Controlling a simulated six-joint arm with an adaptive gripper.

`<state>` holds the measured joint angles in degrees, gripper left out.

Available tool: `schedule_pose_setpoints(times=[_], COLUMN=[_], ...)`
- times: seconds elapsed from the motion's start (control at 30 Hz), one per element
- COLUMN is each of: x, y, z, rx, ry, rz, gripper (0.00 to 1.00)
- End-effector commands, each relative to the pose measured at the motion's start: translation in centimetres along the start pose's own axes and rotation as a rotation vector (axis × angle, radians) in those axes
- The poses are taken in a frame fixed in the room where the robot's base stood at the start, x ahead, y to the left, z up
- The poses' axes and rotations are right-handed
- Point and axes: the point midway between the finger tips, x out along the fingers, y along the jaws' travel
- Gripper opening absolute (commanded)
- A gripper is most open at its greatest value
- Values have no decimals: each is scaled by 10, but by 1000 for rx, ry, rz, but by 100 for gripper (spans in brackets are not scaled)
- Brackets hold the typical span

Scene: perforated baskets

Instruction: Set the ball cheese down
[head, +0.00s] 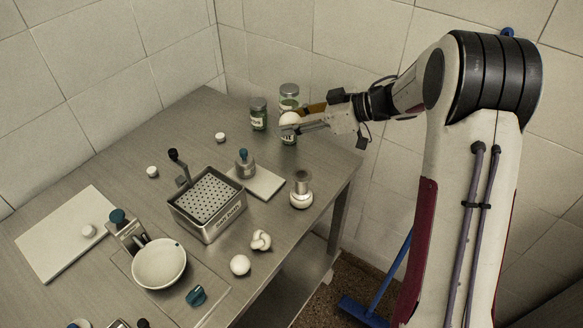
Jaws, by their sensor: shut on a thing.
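The ball cheese (289,118), a pale round ball, is between the fingertips of my gripper (292,120) in the head view. My gripper is shut on it and holds it at the back right of the steel table (185,128). The ball overlaps the green-labelled jars behind it in the picture. I cannot tell its exact height above the table.
Jars (258,113) stand at the back. A perforated basket (208,197) sits mid-table, with a white board (262,184) beside it. A white ball (240,264), a knotted piece (260,240) and a bowl (159,263) are in front. Bare table lies left of the jars.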

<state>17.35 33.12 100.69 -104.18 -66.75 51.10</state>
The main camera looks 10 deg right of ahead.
Motion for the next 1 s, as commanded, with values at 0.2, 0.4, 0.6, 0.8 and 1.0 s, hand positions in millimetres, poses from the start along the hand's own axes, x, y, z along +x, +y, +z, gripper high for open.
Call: schedule_pose_setpoints(times=[0.2,0.4,0.6,0.8,1.0], x=[3,13,22,25,25], y=[19,21,21,21,21], z=[-1,18,38,44,44], rx=[2,7,5,4,3], ry=[1,1,0,1,1], rz=[7,8,7,8,8], gripper=[15,15,15,15,15])
